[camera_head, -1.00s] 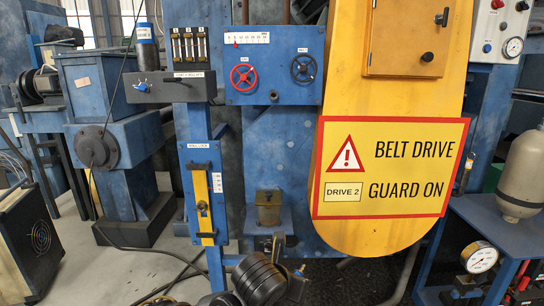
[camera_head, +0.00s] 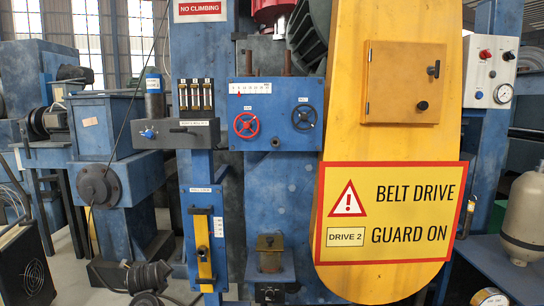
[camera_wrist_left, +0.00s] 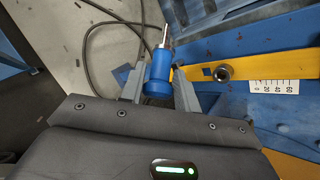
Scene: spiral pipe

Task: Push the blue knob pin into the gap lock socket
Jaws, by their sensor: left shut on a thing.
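The blue knob pin (camera_wrist_left: 160,75) is a blue cylinder with a thin metal shaft, seen in the wrist view. My left gripper (camera_wrist_left: 160,88) is shut on its blue body, one grey finger on each side. The shaft points up in that view, away from the gripper. A round metal socket (camera_wrist_left: 223,73) on a yellow bar (camera_wrist_left: 280,66) lies to the right of the pin, apart from it. In the head view the yellow bar (camera_head: 203,236) stands upright on a narrow blue panel, with the socket (camera_head: 202,252) on its lower half. The held pin cannot be made out there.
A printed scale (camera_wrist_left: 273,87) lies beside the bar. Above the panel is a black box (camera_head: 190,134) with a blue knob (camera_head: 149,134). Right are red (camera_head: 246,125) and black (camera_head: 304,117) handwheels and the yellow belt guard (camera_head: 400,200). A cable hangs at left.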

